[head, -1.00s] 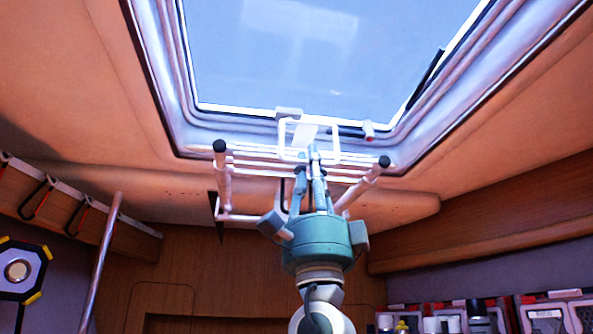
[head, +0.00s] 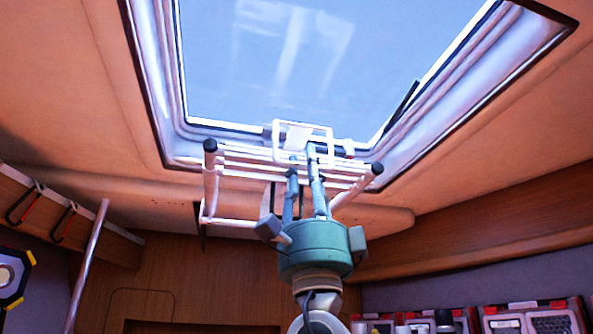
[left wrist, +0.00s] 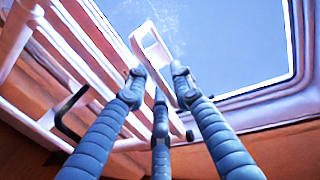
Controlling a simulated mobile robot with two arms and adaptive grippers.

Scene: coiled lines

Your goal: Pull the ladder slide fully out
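The ladder slide (head: 255,158) is a pale frame of parallel rungs and side rails with black end caps, under the ceiling hatch. A white loop handle (head: 331,143) stands at its upper middle. It also shows in the left wrist view (left wrist: 151,45), beyond the fingertips, with ladder rails (left wrist: 85,45) to the left. My left gripper (head: 302,158), teal with blue-grey fingers, reaches up from below and overlaps the handle in the head view. Its fingers (left wrist: 160,82) are spread, with nothing visibly clamped between them. Whether a finger touches the handle cannot be told. My right gripper is out of view.
The hatch window (head: 300,60) has a thick pale frame above the ladder. A metal pole (head: 86,265) and a rack with hooks (head: 60,215) are at left. Red-edged cases (head: 515,318) sit at lower right. Wood panelling lies behind the arm.

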